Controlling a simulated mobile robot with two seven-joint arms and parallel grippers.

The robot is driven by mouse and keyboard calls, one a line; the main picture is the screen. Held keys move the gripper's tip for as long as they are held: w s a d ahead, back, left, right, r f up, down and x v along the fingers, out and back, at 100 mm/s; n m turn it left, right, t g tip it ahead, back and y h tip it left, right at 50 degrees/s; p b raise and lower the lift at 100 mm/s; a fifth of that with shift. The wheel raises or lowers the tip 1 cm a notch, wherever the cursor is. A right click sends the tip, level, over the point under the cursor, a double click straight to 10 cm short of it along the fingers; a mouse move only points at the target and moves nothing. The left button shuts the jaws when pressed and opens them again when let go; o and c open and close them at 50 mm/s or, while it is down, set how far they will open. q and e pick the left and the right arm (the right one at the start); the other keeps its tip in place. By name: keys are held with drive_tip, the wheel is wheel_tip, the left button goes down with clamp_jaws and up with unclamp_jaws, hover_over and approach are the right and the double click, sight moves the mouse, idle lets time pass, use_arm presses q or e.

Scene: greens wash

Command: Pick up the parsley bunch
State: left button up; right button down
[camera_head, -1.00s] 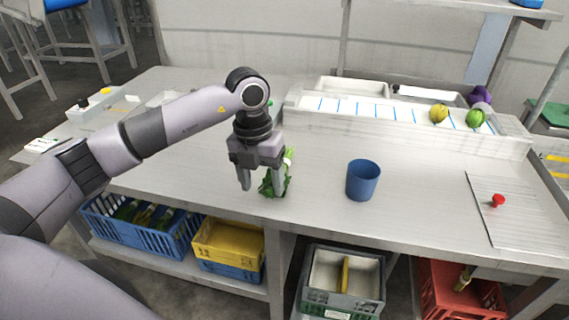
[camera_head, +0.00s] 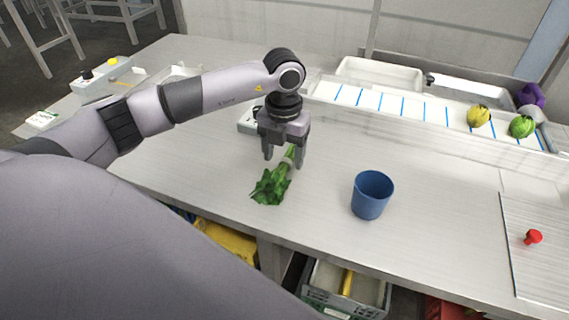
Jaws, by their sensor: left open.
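The parsley bunch (camera_head: 270,188) lies on the grey metal table, its green leaves toward the front and its stems toward the back right. A pale band shows around the stems. My left gripper (camera_head: 284,164) points down over the stem end, with one finger on each side of the stems in the picture. It is open. I cannot tell whether the fingers touch the stems. My right gripper is not in view.
A blue cup (camera_head: 371,196) stands to the right of the parsley. A ribbed board (camera_head: 535,268) with a red knob-like item (camera_head: 533,237) lies at the right. A white marked channel (camera_head: 400,104) with yellow and green produce runs along the back. The table between is clear.

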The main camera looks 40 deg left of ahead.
use_arm(q)
drive_tip(key=shift+f, duration=1.45)
drive_tip(key=c, duration=0.9)
drive_tip(key=shift+c, duration=0.2)
drive_tip(key=shift+r, duration=0.15)
